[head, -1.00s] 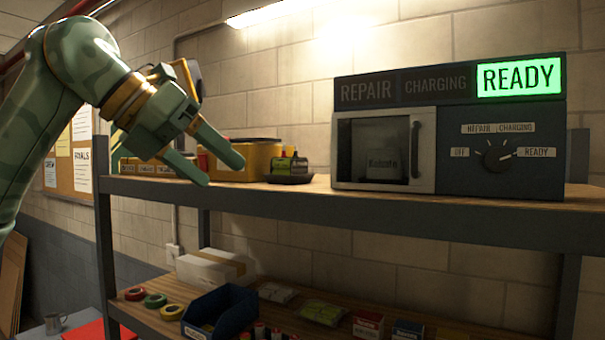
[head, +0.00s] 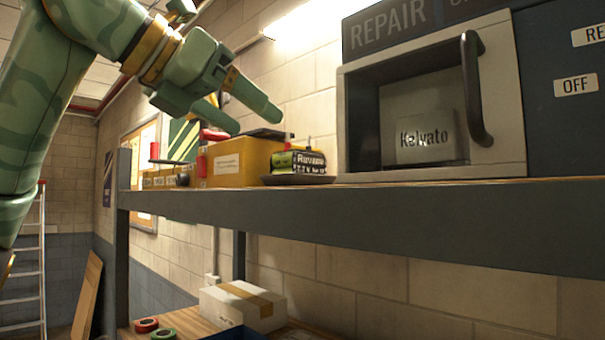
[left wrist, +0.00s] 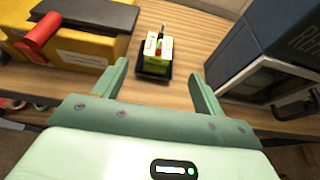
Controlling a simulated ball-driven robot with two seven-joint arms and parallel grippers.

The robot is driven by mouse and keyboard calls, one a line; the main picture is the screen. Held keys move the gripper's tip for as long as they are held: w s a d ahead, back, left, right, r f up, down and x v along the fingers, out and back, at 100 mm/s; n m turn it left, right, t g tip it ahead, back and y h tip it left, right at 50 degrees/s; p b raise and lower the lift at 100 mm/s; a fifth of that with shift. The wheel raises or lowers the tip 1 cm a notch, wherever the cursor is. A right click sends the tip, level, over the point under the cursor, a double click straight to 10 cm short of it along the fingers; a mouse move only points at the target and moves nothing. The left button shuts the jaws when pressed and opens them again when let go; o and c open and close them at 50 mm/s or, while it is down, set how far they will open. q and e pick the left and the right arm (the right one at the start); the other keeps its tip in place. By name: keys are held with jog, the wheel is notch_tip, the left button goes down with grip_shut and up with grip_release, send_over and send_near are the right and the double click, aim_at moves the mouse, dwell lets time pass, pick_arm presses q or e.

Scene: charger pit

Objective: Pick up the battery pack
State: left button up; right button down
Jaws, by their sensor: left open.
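A small green and black battery pack (head: 300,162) with lettering on its side sits on a dark tray (head: 297,180) on the upper shelf. In the left wrist view the pack (left wrist: 158,52) shows a pale top with red and dark parts. My left gripper (head: 255,118) is open and empty, above and left of the pack in the head view. In the left wrist view the pack lies ahead, between and beyond the two fingertips (left wrist: 159,72), apart from both. A pale block marked Kelvato (head: 426,137) sits behind the charger's door. My right gripper is not in view.
A yellow box (head: 235,163) with a dark lid and red handle stands left of the pack. The charger (head: 505,85), with a handled door, stands close on its right. The shelf edge (head: 350,215) runs in front. A white carton (head: 240,303) is on the shelf below.

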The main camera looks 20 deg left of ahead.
aim_at(287, 147)
pick_arm(q)
jog(key=x, duration=0.5)
jog(key=shift+w+d, duration=0.15)
jog(key=shift+w, duration=0.25)
jog(key=shift+w+d+f, duration=0.1)
jog(key=shift+w+f, duration=0.15)
jog(key=shift+w, duration=0.1)
jog(key=x, duration=0.5)
jog(key=shift+r, duration=0.1)
jog(key=shift+s+a, duration=0.2)
jog(key=shift+c, duration=1.2)
jog(key=shift+w+r, duration=0.1)
jog(key=c, duration=1.1)
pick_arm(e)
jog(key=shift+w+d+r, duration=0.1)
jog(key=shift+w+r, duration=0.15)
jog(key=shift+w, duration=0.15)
